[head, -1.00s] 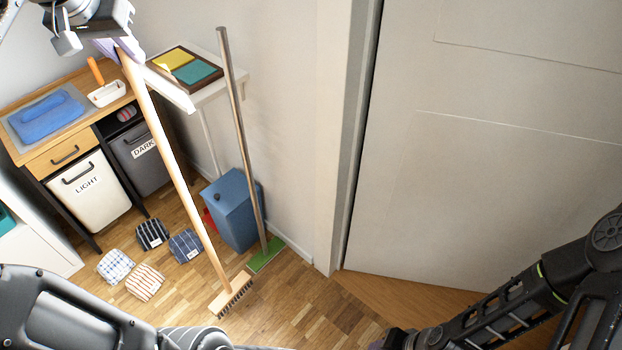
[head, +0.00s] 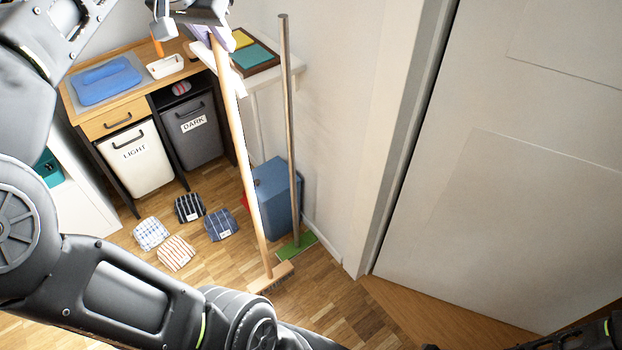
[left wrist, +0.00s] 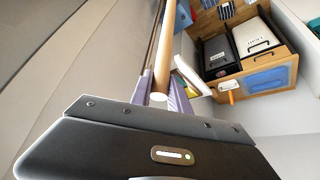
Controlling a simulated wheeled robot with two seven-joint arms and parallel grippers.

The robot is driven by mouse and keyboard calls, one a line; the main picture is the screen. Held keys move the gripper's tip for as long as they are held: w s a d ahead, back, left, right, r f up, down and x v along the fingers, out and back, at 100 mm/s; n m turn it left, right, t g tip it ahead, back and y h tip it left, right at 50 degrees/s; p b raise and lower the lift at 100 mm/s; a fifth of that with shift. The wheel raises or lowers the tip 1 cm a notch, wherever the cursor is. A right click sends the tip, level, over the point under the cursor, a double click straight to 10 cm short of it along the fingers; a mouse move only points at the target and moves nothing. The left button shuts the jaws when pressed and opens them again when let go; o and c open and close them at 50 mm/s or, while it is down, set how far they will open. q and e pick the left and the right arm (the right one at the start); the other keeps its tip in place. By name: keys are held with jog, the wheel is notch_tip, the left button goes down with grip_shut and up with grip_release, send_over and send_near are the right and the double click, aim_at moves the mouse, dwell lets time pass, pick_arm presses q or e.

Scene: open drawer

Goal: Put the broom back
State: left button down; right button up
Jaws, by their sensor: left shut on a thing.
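The broom (head: 238,150) has a long pale wooden handle and a wooden head with dark bristles. My left gripper (head: 211,33) is shut on the handle near its top end, at the top of the head view. The broom hangs nearly upright, slightly tilted, its head (head: 271,278) low near the floor; I cannot tell whether it touches. In the left wrist view the handle (left wrist: 162,70) runs away from between the purple fingers (left wrist: 160,95). A second long-handled tool with a metal pole (head: 289,130) and green base (head: 296,247) stands by the wall. My right gripper is not clearly visible.
A blue bin (head: 277,196) stands behind the green-based tool. A shelf (head: 288,76) carries a framed yellow and teal board. A wooden counter (head: 125,107) with light and dark hampers is at left. Several folded cloths (head: 189,208) lie on the floor. A large pale door (head: 510,170) is at right.

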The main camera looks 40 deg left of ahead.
pick_arm(q)
jog(key=shift+w+r, duration=0.1)
jog(key=w+d+f+p, duration=0.1)
jog(key=w+d+p, duration=0.1)
jog(key=w, duration=0.7)
jog(key=w+d+f+p, duration=0.2)
jog(key=w+d+p, duration=0.1)
jog(key=w, duration=0.6)
jog(key=shift+w+d, duration=0.3)
jog(key=shift+w, duration=0.05)
jog(key=shift+f, duration=0.2)
